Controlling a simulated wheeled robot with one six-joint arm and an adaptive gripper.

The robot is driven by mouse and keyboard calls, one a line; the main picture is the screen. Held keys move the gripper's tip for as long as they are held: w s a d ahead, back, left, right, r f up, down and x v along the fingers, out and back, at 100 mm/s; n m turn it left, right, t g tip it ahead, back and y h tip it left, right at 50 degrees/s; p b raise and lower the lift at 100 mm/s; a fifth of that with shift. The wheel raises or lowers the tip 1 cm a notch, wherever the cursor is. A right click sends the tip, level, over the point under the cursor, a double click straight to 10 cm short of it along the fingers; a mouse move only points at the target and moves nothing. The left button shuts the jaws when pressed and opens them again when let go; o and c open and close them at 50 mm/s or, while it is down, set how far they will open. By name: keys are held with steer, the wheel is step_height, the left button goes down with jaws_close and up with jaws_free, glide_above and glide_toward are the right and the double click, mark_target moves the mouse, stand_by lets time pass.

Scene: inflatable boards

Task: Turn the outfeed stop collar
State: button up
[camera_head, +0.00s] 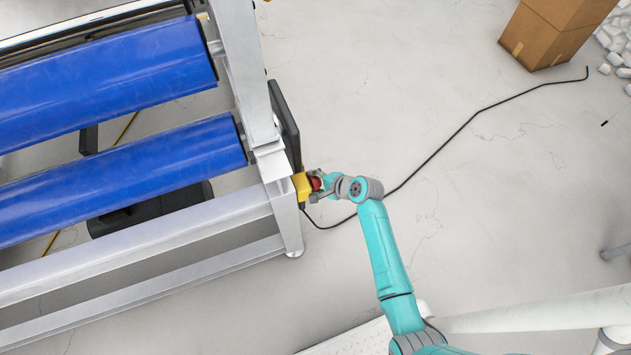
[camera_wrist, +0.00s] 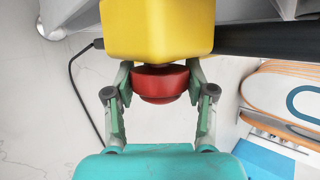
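The stop collar (camera_wrist: 160,84) is a round red knob below a yellow box (camera_wrist: 157,28) in the wrist view. In the head view the red collar (camera_head: 316,183) shows as a small patch beside the yellow box (camera_head: 301,187) on the frame's corner post. My gripper (camera_wrist: 161,78) has one finger on each side of the collar, and both fingertips appear to touch its sides. In the head view my gripper (camera_head: 322,182) reaches the collar from the right. The collar's face toward the box is hidden.
A roller frame (camera_head: 281,205) with blue rollers (camera_head: 120,165) fills the left. A black cable (camera_head: 455,135) runs over the floor from near the box. A cardboard box (camera_head: 545,38) stands at the top right. Boards (camera_wrist: 285,95) show at right in the wrist view.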

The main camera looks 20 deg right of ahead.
stand_by(0.3)
steer(key=shift+w+r+g, duration=0.1)
steer(key=shift+g, duration=0.9)
steer(key=shift+m+g, duration=0.6)
steer(key=shift+g, duration=1.2)
steer(key=o, duration=1.2)
steer(key=v, duration=1.2)
steer(key=shift+w+a, duration=0.1)
